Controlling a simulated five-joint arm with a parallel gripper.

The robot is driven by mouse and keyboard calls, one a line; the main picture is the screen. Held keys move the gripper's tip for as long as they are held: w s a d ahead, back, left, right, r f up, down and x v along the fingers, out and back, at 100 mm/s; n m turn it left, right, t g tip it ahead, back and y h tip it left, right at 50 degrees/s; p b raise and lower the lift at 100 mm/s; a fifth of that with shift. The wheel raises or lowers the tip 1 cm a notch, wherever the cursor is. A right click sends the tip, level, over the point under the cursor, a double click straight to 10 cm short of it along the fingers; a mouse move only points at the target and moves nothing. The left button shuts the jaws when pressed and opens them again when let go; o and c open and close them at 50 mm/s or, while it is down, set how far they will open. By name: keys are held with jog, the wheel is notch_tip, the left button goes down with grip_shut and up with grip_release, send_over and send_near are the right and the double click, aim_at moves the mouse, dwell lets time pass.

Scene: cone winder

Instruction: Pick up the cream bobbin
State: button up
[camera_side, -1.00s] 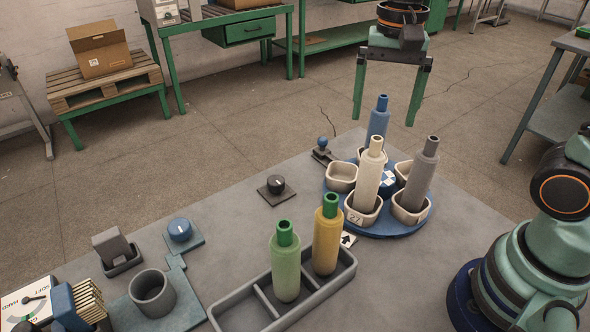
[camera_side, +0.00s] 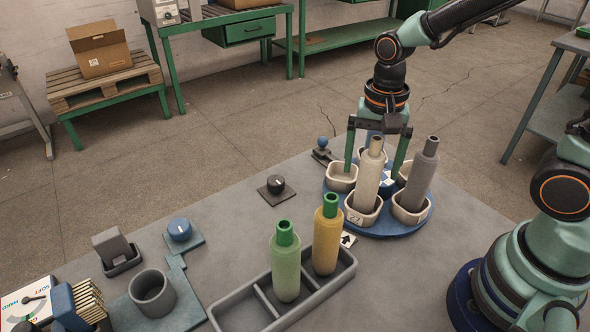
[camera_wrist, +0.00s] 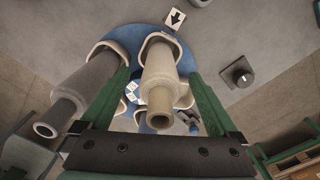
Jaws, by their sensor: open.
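The cream bobbin (camera_side: 368,182) stands upright in a front cup of the blue turntable (camera_side: 388,231). In the wrist view the cream bobbin (camera_wrist: 160,78) shows between the two green fingers. My gripper (camera_side: 374,168) is open, its fingers pointing down over the turntable. In the side view the cream bobbin stands in front of the fingers and hides part of the gap.
A grey rack (camera_side: 240,318) in front holds a green bobbin (camera_side: 286,264) and a yellow bobbin (camera_side: 326,236). A black knob (camera_side: 276,186) and a small blue-topped lever (camera_side: 323,150) lie left of the turntable.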

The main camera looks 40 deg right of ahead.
jog(key=c, duration=1.4)
jog(key=shift+o, duration=0.2)
jog(key=shift+r, duration=0.15)
notch_tip(320, 180, up, 26)
